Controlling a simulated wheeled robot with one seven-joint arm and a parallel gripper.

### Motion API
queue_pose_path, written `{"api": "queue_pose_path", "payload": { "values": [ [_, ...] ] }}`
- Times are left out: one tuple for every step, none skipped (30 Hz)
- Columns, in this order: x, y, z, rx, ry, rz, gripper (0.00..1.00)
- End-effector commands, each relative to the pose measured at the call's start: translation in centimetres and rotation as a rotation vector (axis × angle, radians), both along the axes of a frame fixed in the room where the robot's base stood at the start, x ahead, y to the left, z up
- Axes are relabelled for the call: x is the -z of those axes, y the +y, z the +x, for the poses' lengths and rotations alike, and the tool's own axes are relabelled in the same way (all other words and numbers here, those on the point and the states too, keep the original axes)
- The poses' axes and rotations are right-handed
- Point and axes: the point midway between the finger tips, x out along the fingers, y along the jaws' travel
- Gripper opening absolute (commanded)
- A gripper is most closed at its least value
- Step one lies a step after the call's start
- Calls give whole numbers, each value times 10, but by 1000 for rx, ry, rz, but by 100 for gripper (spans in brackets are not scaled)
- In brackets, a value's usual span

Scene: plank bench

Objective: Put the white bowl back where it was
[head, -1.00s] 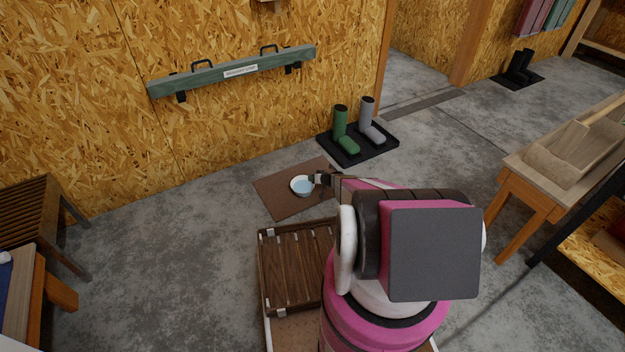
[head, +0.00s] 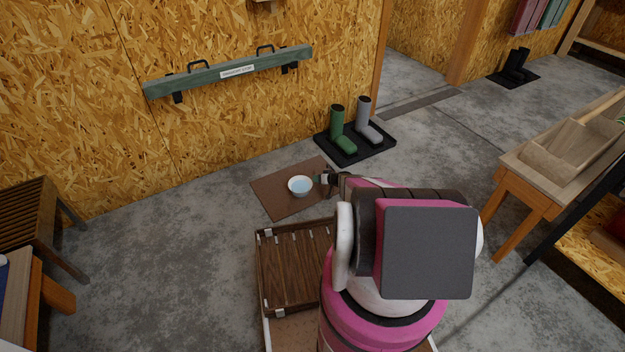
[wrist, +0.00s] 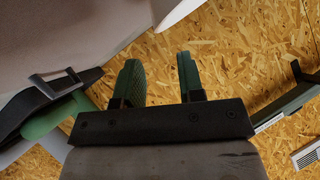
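The white bowl (head: 300,186) sits upright on a brown mat (head: 275,192) on the floor by the wall, in the head view. It has a light blue inside, perhaps its contents. My gripper (head: 325,178) is just to the right of the bowl, with a small gap between them. In the wrist view my gripper (wrist: 160,80) shows two green-padded fingers standing apart with nothing between them. The bowl is not in the wrist view.
A black tray (head: 350,153) with green and grey boots stands behind my gripper, near the wall. A slatted wooden tray (head: 295,268) is in front of the mat. A wooden bench (head: 35,215) is at left, another table (head: 545,185) at right. Bare floor lies left of the mat.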

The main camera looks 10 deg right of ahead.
Motion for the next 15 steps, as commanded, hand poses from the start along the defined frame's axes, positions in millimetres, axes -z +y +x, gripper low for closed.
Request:
{"api": "queue_pose_path", "payload": {
  "values": [
    [-7,-6,-9,2,0,0,36],
    [-10,-9,-12,1,-1,0,36],
    [-13,-13,-17,0,0,0,36],
    [-15,-16,-20,0,0,0,36],
    [-16,-19,-22,0,0,0,36],
    [-19,-22,-25,0,0,0,36],
    [-20,-24,-27,0,0,0,36],
    [-21,-25,-29,0,0,0,36],
    [-22,-27,-31,0,0,0,36],
    [-23,-28,-32,0,0,0,36],
    [-24,-28,-33,-1,1,0,36],
    [-28,-28,-34,-4,3,0,36],
    [-32,-26,-36,-9,6,0,36],
    [-37,-23,-38,-17,12,0,36],
    [-48,-18,-42,-29,25,1,36]
  ]
}}
